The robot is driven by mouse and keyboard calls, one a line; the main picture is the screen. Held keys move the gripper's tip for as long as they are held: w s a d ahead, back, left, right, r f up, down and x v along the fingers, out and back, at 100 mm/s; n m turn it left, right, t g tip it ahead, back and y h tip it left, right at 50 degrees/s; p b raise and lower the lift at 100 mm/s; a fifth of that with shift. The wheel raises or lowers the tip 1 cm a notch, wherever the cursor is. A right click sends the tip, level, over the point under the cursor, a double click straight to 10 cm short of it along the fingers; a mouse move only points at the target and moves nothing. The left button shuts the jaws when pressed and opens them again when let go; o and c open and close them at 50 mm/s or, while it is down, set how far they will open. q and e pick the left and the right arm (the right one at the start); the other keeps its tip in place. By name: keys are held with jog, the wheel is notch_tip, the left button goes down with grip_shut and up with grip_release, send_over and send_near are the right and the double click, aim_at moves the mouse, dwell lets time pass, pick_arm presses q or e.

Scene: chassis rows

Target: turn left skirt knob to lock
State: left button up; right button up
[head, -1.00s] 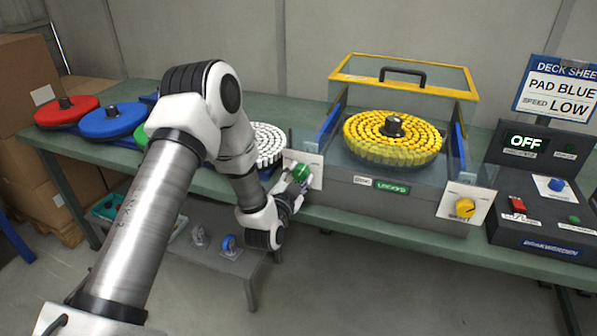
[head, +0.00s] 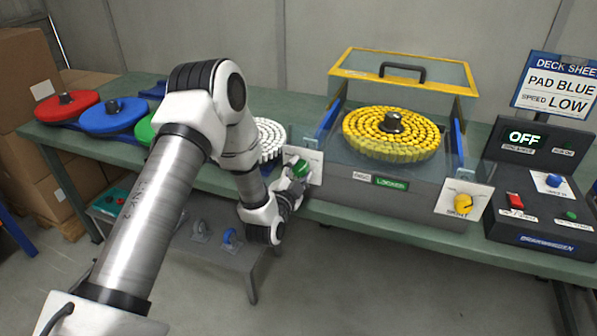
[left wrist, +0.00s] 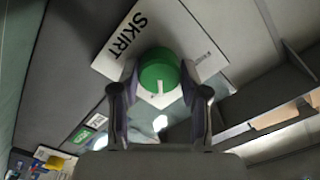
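The left skirt knob is a round green knob (head: 301,168) on a white plate (head: 315,166) at the machine's left front corner. In the left wrist view the knob (left wrist: 158,68) sits between my two fingers, beside the printed word SKIRT; its pale mark points toward the bottom of the picture. My left gripper (head: 293,183) is at the knob, and its fingers (left wrist: 158,85) lie close along both sides of it, seemingly shut on it. The small green sign (head: 391,183) on the machine's front appears to read LOCKED. My right gripper is not in view.
A yellow knob (head: 463,204) is on the machine's right plate. A control box (head: 540,200) showing OFF stands at the right. A yellow pad (head: 370,147) sits on the machine under a raised yellow-framed cover (head: 350,62). Red (head: 50,108) and blue (head: 105,125) pads lie left.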

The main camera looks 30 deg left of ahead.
pick_arm(q)
jog(key=shift+o, duration=1)
jog(key=v, duration=1.2)
